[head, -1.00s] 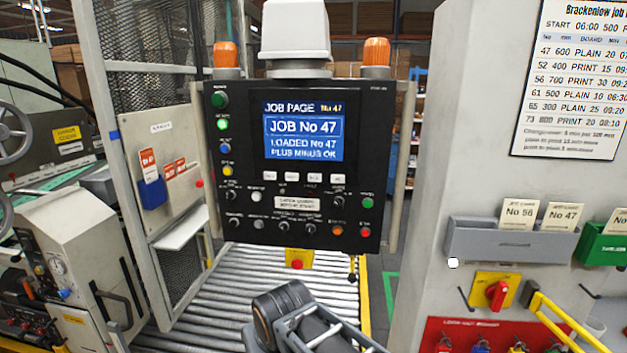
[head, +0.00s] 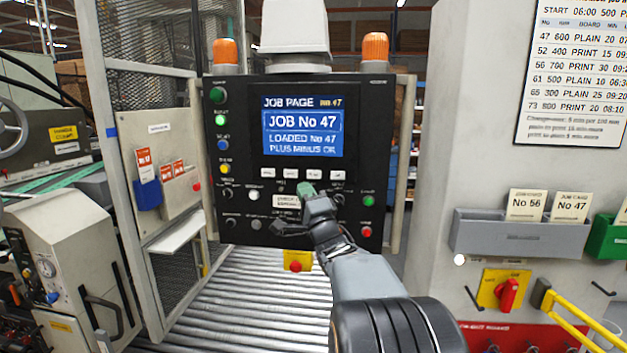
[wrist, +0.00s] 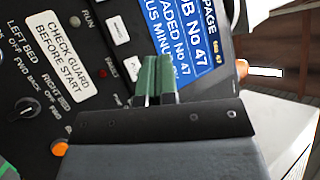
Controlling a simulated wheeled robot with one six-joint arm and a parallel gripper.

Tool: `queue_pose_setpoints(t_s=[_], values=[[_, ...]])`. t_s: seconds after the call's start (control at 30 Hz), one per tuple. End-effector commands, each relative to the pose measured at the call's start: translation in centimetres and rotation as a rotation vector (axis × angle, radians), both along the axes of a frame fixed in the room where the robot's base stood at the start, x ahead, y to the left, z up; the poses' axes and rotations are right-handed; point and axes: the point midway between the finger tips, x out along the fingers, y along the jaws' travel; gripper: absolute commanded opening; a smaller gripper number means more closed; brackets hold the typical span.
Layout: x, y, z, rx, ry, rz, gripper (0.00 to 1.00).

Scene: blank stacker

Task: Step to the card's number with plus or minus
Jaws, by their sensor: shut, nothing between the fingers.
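The screen (head: 303,130) on the black control panel (head: 228,262) reads "JOB PAGE", "JOB No 47", "LOADED No 47", "PLUS MINUS OK". A row of white buttons (head: 268,173) runs under it; their labels are too small to read. My gripper (head: 306,188) is shut and empty, its green tips just below the right-middle buttons. In the wrist view, the green tips (wrist: 157,78) stand together before the panel beside the screen (wrist: 180,35) and hide part of the button row; contact cannot be told. Cards "No 56" (head: 526,205) and "No 47" (head: 569,207) stand in a grey holder (head: 500,238).
Knobs and coloured buttons surround the lower panel, close to my gripper. A "CHECK GUARD BEFORE START" label (wrist: 66,55) is beside it. A roller conveyor (head: 240,290) lies below. A red rotary switch (head: 508,293) and a job list (head: 575,75) are on the right wall.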

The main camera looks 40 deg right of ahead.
Motion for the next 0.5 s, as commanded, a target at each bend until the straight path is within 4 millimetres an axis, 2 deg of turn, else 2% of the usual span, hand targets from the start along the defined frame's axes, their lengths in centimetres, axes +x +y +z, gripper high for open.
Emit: queue_pose_setpoints(t_s=[0.5], values=[[0.21, -0.37, 0.24, 0.006, -0.017, 0.014, 0.00]])
